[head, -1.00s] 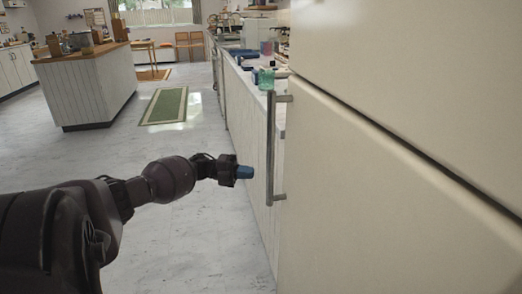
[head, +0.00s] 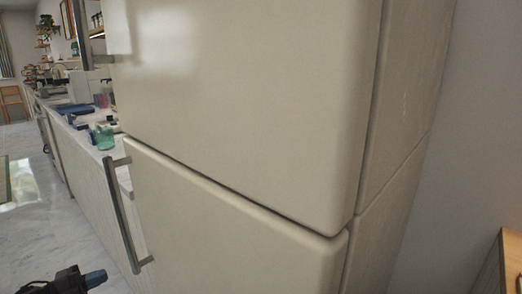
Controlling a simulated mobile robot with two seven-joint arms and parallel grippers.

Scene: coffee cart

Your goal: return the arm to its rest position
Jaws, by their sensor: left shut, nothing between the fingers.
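My left gripper (head: 94,278) shows at the bottom left of the head view, dark with blue fingertips. It is shut and empty. It is a little left of the lower door handle of the fridge, and a gap shows between them in the picture. Most of my left arm is out of the frame. My right gripper is not in view.
A large cream fridge (head: 250,110) fills the middle, both doors shut, with a metal lower handle (head: 124,217). A counter with a green cup (head: 104,137) and other items runs back on the left. A wooden-topped unit (head: 511,258) stands lower right. Floor at left is clear.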

